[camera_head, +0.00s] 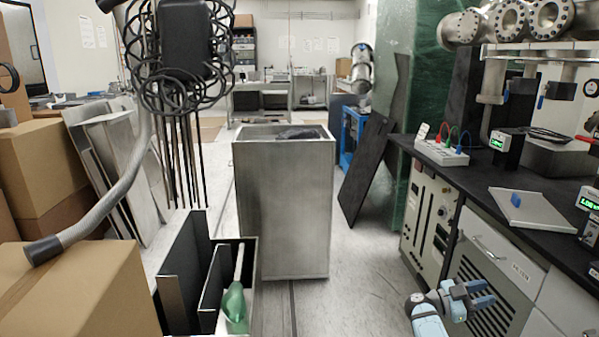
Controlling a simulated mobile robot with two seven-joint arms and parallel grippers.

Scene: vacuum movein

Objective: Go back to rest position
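My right gripper (490,292) shows at the bottom right of the head view, at the end of a pale blue and dark grey arm. Its two blue fingers are apart with a gap between them, and nothing is held. It shows in front of the grey cabinet drawers (487,287) under the bench; I cannot tell how far from them it is. My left arm and gripper are not in view.
A tall metal bin (285,205) stands in the middle of the floor. A cardboard box (80,285) is at the lower left, beside a narrow open container with a green scoop (235,303). A black bench (535,205) runs along the right. Floor (365,270) is clear between bin and bench.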

